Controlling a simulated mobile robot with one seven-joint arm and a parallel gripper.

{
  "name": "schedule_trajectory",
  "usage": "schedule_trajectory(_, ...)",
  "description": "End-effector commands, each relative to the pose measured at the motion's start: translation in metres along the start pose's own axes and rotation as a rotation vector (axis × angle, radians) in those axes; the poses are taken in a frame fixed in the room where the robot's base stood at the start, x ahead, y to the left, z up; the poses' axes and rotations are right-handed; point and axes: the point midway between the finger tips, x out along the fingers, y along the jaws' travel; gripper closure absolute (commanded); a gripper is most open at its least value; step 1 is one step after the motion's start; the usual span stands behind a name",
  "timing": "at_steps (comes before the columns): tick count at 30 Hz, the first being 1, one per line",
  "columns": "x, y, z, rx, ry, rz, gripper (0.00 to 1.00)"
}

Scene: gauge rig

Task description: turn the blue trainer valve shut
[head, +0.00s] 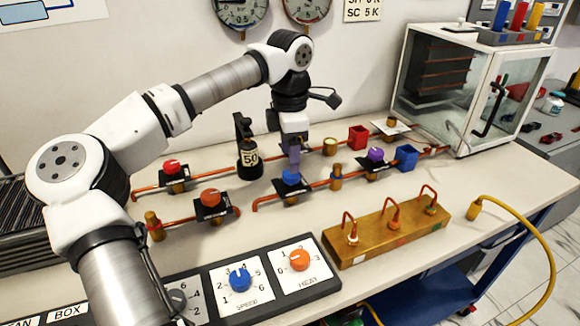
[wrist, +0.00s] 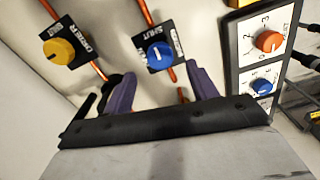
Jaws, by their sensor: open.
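The blue trainer valve (head: 291,178) is a round blue knob on a black plate, on a copper pipe on the bench. In the wrist view the blue knob (wrist: 160,54) has a white pointer mark, and its plate carries the word SHUT along the upper edge. My gripper (head: 294,160) points down just over this valve. In the wrist view my gripper's purple fingers (wrist: 160,73) are open and apart, with the knob showing beyond and between their tips. I see no clear contact. In the head view the fingers partly hide the knob.
Nearby stand an orange valve (head: 210,198), a red valve (head: 172,168), a purple valve (head: 376,155) and a black 50 weight (head: 250,158). A yellow valve (wrist: 59,51) is left of the blue one in the wrist view. A brass block (head: 385,232) and dial panel (head: 255,285) lie in front.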

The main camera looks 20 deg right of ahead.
Motion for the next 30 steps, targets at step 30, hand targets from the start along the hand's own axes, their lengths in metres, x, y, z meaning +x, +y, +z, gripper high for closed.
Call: schedule_trajectory(30,-0.090,0.000,0.000,0.002,-0.001,0.000,0.42)
